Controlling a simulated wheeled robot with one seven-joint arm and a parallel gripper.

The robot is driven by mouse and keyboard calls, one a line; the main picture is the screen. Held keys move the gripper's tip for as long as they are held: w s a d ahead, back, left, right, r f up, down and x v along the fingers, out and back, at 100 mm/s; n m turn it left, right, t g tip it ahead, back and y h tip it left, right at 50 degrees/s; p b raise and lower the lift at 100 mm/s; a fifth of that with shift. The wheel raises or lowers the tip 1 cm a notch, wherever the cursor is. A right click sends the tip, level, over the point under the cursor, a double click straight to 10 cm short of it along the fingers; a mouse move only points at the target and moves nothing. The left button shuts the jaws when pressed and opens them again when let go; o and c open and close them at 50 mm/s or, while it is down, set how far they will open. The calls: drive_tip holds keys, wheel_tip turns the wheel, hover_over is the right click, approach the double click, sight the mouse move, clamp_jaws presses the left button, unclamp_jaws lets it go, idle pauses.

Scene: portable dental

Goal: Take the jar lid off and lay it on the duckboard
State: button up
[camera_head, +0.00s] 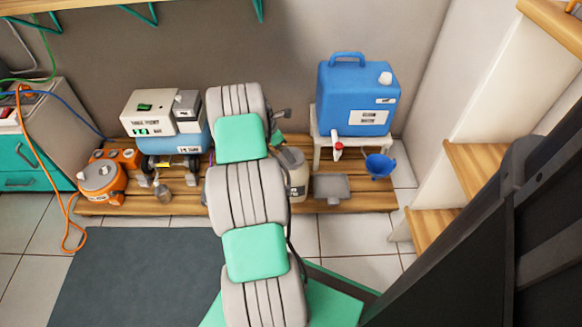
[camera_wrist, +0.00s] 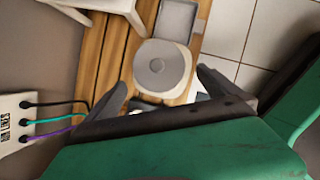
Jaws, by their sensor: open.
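A cream jar (camera_head: 298,178) with a label stands on the wooden duckboard (camera_head: 368,197), partly hidden behind my arm in the head view. I cannot tell the height gap to the lid. The duckboard slats also show in the wrist view (camera_wrist: 92,50).
A grey tray (camera_head: 331,187) lies beside the jar. A white stool (camera_head: 317,122) carries a blue canister (camera_head: 350,98); a blue funnel (camera_head: 379,165) is to its right.

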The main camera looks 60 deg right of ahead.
drive_tip(key=b+x, duration=0.3)
drive_tip(key=x, duration=0.4)
drive_tip(key=shift+d+r, duration=0.1)
drive_tip(key=shift+w+r, duration=0.1)
drive_tip(key=c, duration=1)
